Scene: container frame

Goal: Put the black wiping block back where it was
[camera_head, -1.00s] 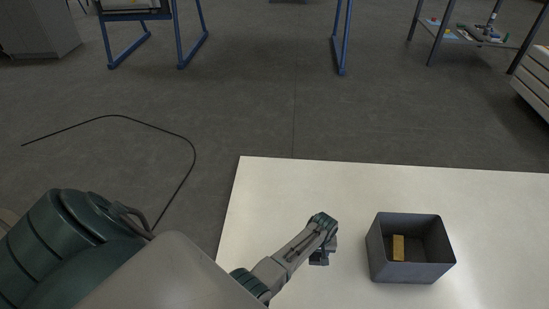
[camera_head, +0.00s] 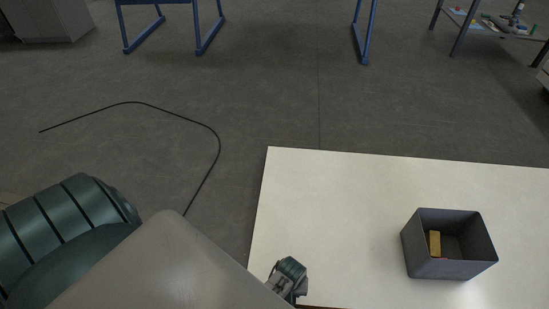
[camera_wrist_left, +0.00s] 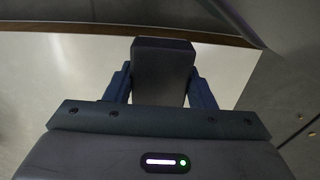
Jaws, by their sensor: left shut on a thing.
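In the left wrist view the black wiping block (camera_wrist_left: 162,68) is held between the two blue fingers of my left gripper (camera_wrist_left: 162,88), which is shut on it. Behind the block lie the white table top and its brown edge. In the head view my left arm comes in over the table's near left corner. The wrist (camera_head: 288,277) shows there, but the gripper's fingers and the block cannot be made out. My right gripper is in neither view.
A grey open box (camera_head: 450,269) stands on the right part of the white table (camera_head: 340,215), with a yellowish block (camera_head: 434,243) inside. The table between my wrist and the box is clear. A black cable (camera_head: 170,112) lies on the floor to the left.

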